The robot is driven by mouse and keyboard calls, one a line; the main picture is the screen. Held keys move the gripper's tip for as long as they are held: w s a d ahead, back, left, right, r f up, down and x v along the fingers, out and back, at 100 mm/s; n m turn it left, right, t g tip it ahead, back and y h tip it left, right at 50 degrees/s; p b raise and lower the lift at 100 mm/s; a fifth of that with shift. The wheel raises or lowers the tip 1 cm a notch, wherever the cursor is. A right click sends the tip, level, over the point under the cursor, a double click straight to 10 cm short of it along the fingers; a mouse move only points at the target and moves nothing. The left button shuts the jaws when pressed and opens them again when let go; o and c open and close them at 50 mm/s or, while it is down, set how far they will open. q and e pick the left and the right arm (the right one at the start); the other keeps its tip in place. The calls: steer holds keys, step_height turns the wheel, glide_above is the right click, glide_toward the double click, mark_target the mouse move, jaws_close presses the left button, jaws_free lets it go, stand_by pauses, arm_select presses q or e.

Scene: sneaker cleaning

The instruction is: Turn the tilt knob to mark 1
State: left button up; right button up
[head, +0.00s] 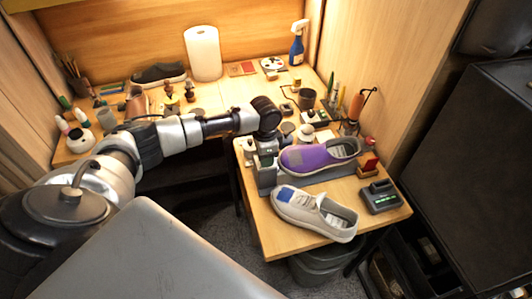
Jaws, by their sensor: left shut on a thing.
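A purple sneaker (318,154) rests on a grey stand (266,178) on the right-hand wooden table. My left arm reaches in from the left, and my left gripper (266,151) points down at the left end of this stand, by the sneaker's toe. The gripper is shut on what appears to be the tilt knob, which it mostly hides. The marks on the knob are too small to read. My right gripper is not in view.
A light grey sneaker with a blue patch (314,213) lies at the table's front edge. A dark device with a green display (380,196) stands at the right corner. A paper roll (203,54) and a blue spray bottle (297,46) stand at the back. Small items crowd behind the purple sneaker.

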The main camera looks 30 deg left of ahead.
arm_select(q)
steer(key=shift+m, duration=1)
steer(key=shift+r+m+p, duration=0.1)
steer(key=shift+m+p, duration=0.2)
steer(key=shift+m, duration=1.7)
steer(key=shift+m, duration=2)
